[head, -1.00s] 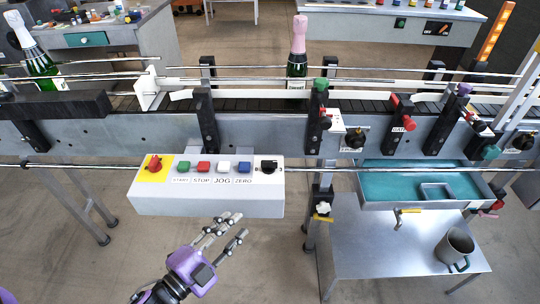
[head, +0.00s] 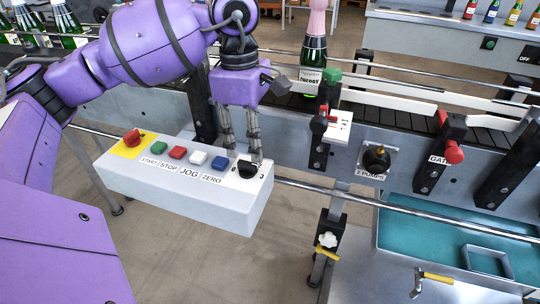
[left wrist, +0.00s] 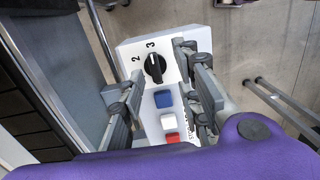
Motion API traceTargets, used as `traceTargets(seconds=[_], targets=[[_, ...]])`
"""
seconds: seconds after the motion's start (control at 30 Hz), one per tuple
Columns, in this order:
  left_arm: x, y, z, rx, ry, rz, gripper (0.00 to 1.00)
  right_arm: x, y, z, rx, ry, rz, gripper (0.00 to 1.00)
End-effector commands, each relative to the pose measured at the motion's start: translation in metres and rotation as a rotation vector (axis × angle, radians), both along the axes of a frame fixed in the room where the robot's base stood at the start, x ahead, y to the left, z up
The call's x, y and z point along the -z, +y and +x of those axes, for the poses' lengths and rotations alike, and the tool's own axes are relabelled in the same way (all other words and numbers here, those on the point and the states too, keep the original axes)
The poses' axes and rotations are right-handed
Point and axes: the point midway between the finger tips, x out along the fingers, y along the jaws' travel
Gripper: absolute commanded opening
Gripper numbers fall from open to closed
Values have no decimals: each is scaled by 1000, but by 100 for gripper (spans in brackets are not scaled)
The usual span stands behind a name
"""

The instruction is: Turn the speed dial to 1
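The speed dial (head: 247,170) is a black rotary knob at the right end of the white control box (head: 225,203). In the left wrist view the dial (left wrist: 155,67) shows with the numerals 2 and 3 printed beside it; I see no 1 there. Its grip ridge runs roughly along the picture's vertical, nearest the 3. My left gripper (head: 241,152) points down over the dial end of the box. In the left wrist view its fingers (left wrist: 158,95) are spread, one on each side, with nothing held. Contact with the dial cannot be made out. My right gripper is out of view.
Blue (head: 220,163), white (head: 198,158), red (head: 178,153) and green (head: 158,147) buttons and a red knob (head: 132,137) share the box. A conveyor with a pink-topped bottle (head: 314,60) runs behind. A rail (head: 330,193) passes right of the box.

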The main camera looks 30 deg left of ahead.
Motion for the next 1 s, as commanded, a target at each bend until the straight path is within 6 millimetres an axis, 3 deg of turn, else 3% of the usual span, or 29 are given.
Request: traceTargets(seconds=[0.07, 0.17, 0.6, 1.0], targets=[[-9, 13, 3, 0, -21, 51, 31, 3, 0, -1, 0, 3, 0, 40], [-8, 18, 3, 0, -24, 72, 31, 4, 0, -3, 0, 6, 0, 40], [55, 17, 3, -1, -23, 67, 31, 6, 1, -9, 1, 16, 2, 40], [64, 16, 3, 0, -25, 67, 31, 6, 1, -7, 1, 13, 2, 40]])
